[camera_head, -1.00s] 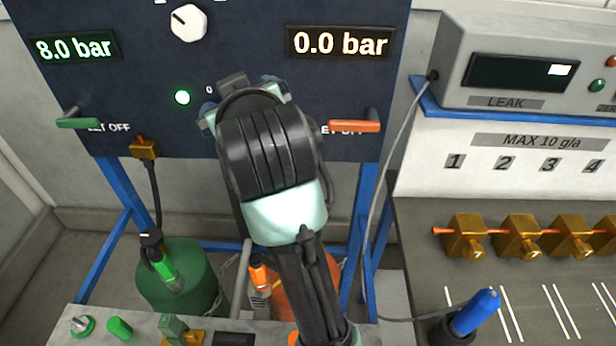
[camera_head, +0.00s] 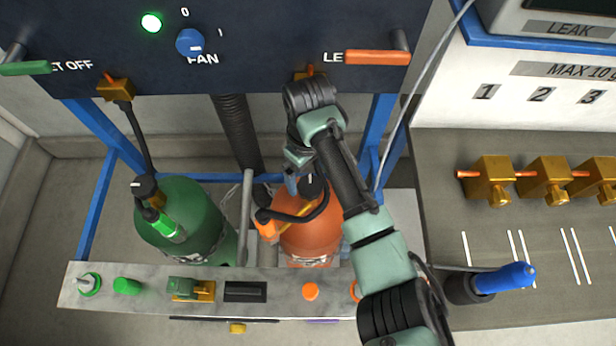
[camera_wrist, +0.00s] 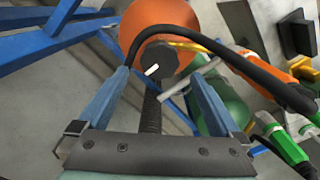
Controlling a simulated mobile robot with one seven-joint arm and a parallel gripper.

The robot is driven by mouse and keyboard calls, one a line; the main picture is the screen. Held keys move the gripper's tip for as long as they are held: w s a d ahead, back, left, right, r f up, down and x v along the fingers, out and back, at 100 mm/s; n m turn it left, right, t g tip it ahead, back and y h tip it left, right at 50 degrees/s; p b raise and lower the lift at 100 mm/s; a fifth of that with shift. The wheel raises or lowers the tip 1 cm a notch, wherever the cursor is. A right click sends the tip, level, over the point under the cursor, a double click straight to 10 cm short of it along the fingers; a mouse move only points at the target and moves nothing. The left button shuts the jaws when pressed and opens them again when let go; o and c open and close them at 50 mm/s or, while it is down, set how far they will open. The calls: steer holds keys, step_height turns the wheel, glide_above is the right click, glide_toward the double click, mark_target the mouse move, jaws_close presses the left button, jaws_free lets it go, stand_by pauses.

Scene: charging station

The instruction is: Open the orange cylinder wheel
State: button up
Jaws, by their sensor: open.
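The orange cylinder (camera_head: 312,240) stands behind the grey front ledge, partly hidden by my arm. Its black wheel (camera_head: 315,187) is on top, half covered by my gripper. In the wrist view the dark wheel (camera_wrist: 158,57) with a white mark sits on the orange cylinder (camera_wrist: 165,14). My gripper (camera_wrist: 160,76) is open and empty, its two blue fingers spread to either side of the wheel's line. The wheel appears just ahead of the fingertips; I cannot tell whether they reach around it. In the head view my gripper (camera_head: 293,182) is close beside the wheel.
A black hose (camera_wrist: 235,60) curves from beside the wheel past the right finger. The green cylinder (camera_head: 190,222) stands to the left. Blue frame legs (camera_head: 375,140) flank the cylinders. The grey ledge (camera_head: 270,312) with several fittings lies in front.

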mark_target(308, 183)
steer(key=shift+f, duration=2.05)
steer(key=shift+w, duration=0.1)
steer(key=c, duration=1.3)
